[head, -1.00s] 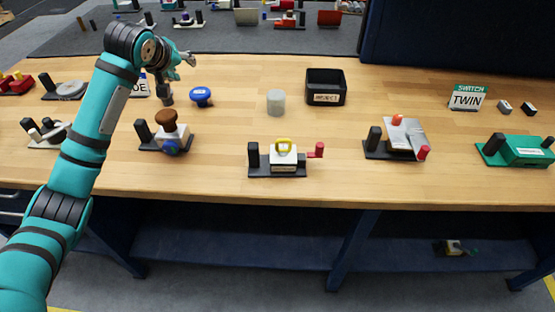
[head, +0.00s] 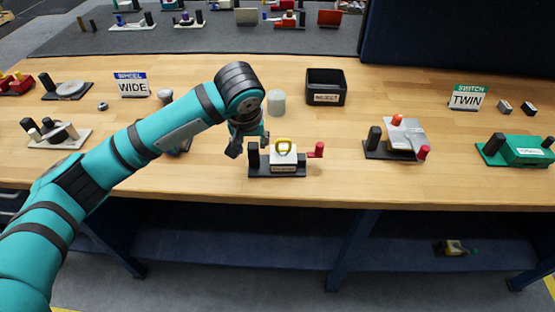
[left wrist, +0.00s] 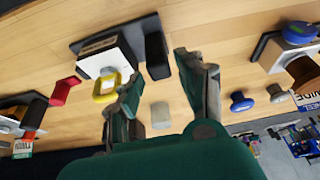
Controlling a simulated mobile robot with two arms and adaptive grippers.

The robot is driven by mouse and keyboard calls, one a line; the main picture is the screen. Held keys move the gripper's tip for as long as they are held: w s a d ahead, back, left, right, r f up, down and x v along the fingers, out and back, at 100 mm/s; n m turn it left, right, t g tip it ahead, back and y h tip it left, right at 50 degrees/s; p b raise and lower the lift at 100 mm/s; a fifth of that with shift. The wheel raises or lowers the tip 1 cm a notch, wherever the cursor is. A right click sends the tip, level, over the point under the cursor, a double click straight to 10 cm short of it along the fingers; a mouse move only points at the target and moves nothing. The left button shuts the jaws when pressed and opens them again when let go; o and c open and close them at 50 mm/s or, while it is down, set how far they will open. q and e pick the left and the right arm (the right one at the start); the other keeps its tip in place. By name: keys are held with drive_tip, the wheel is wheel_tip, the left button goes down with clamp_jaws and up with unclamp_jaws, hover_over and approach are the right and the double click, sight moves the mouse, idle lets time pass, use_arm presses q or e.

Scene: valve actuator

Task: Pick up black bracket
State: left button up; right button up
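The black bracket (head: 253,157) appears to be the upright black post at the left end of the middle fixture, on a black base plate (head: 277,172). It also shows in the left wrist view (left wrist: 157,57), beside a white box (left wrist: 104,56) with a yellow handle (left wrist: 106,88). My left gripper (head: 250,144) is just above and left of the post. In the left wrist view its fingers (left wrist: 158,70) are apart with nothing between them, and the post lies beyond the gap. I cannot tell whether they touch it. My right gripper is not in view.
A red knob (head: 317,150) sticks out right of the white box (head: 284,158). A translucent cylinder (head: 276,102) and a black bin (head: 325,87) stand behind. A fixture with an orange knob (head: 397,120) stands to the right. Bare wood lies between these fixtures.

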sight(253, 147)
use_arm(q)
drive_tip(key=shift+x, duration=2.7)
drive_tip(key=shift+s+d, duration=0.1)
drive_tip(key=shift+d, duration=0.05)
clamp_jaws()
